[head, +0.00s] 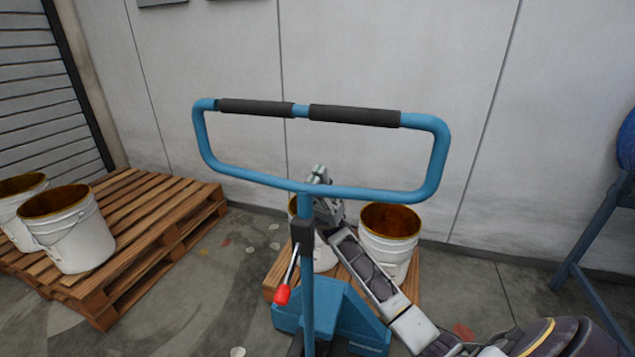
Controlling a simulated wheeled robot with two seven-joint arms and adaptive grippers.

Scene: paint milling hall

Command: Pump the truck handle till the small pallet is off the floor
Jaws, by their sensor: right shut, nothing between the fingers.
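The truck handle (437,160) is a blue loop with two dark grips along its top bar, standing upright on a blue post in the middle of the head view. My right gripper (320,176) is shut and empty at the middle of the loop's lower bar, close to the post top. Whether it touches the bar I cannot tell. The blue truck body (345,315) is below, with a red-tipped lever (282,294) on the post. The small pallet (274,277) lies behind it, mostly hidden by the truck and my arm; its gap to the floor is hidden. My left gripper is out of view.
White buckets stand on the small pallet, one clearly visible (390,240). A larger wooden pallet (165,205) with white buckets (75,235) is at the left. A grey wall (400,60) closes off the back. A blue stand (595,235) is at the right edge.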

